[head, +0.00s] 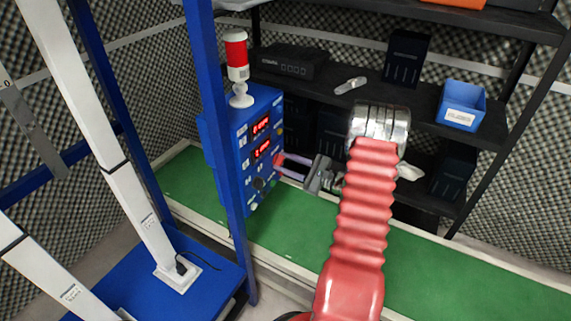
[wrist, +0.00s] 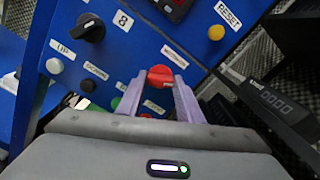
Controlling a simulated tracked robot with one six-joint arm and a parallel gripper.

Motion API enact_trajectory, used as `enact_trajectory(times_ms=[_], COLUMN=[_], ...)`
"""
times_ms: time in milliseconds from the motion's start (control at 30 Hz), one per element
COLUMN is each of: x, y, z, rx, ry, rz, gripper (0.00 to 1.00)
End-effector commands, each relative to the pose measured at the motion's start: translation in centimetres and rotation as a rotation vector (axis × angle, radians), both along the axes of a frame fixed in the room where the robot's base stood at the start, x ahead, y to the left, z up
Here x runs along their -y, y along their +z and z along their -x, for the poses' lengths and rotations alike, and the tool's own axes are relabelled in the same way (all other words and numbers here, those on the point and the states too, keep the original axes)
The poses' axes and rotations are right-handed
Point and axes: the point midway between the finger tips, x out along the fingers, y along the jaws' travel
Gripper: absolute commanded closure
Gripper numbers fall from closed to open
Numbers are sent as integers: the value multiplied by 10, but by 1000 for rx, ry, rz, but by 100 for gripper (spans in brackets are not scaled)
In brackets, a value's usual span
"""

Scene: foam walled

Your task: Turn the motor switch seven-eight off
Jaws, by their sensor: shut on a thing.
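The blue control box (head: 238,150) stands on the green surface, with red lit displays on its face. In the wrist view a red knob (wrist: 160,73), which I take for the motor switch, sits on the blue panel (wrist: 125,52) between labels too blurred to read fully. It also shows in the head view (head: 278,160). My gripper (wrist: 158,88) is shut on the red knob, one pale purple finger on each side. The fingers (head: 290,160) reach the panel face from the right in the head view. The knob's exact angle is hard to tell.
A black knob (wrist: 90,27) beside an "8" label, a yellow button (wrist: 216,33) and a white button (wrist: 54,66) are nearby. A red-and-white beacon (head: 237,55) tops the box. A blue post (head: 215,130) stands left; dark shelves with a blue bin (head: 462,106) stand behind.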

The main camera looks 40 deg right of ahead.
Motion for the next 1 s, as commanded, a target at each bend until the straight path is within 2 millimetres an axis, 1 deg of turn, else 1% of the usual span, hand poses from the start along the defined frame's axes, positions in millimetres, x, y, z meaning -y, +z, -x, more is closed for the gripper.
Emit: enact_trajectory(times_ms=[33,300,500,733,1000], x=[-1,-1,-1,-1,-1], y=[-5,-5,-5,-5,-5], z=[1,2,1,2,2], rx=[-25,-106,-151,-178,-184], ry=[-2,-3,-3,-3,-3], rz=[-45,-273,-398,-474,-491], gripper=[90,90,90,90,90])
